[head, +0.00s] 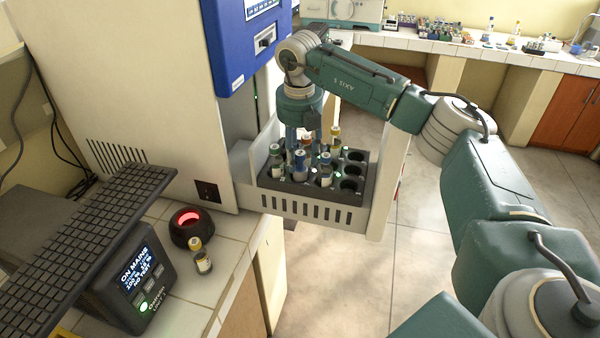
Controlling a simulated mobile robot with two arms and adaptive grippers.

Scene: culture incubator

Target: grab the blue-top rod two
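A dark rack (340,205) with round holes sits in an extended white tray (312,211) of the incubator. Several capped rods stand upright in it on its left side and back. One blue-top rod (300,166) stands at the front middle; other blue-green-topped rods stand at its left (275,164) and right (325,172). A yellow-topped rod (335,138) stands at the back. My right gripper (305,132) points down over the rear of the rack, among the rod tops. Its fingertips are small and partly hidden, so their opening is unclear. My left gripper is out of view.
The white and blue incubator (150,70) stands close on the left of the rack. A yellow-topped vial (200,257), a red-lit round device (187,225), a display box (138,275) and a keyboard (85,235) are on the left counter. Several rack holes at right are empty.

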